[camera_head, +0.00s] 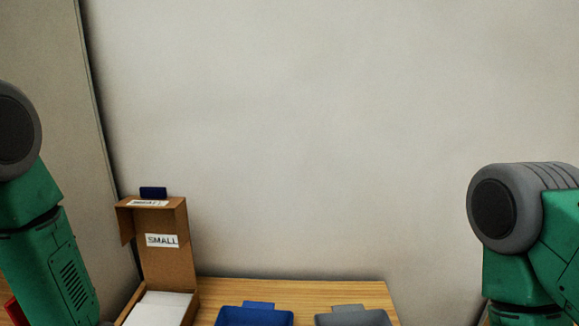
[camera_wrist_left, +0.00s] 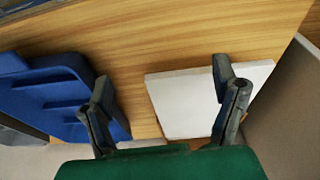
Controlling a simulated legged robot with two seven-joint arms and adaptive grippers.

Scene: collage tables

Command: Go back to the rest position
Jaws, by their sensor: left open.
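My left gripper (camera_wrist_left: 165,103) shows in the left wrist view with its two dark fingers spread wide. Nothing is held between the fingers. In the head view only links of my two green and grey arms show, at the left and right edges. Neither gripper shows there.
In the head view a cardboard box (camera_head: 168,262) marked SMALL stands open at the table's left, with white content inside. A blue bin (camera_head: 255,316) and a grey bin (camera_head: 352,317) are to its right. A blue bin (camera_wrist_left: 60,95) also shows in the wrist view. A wall stands behind.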

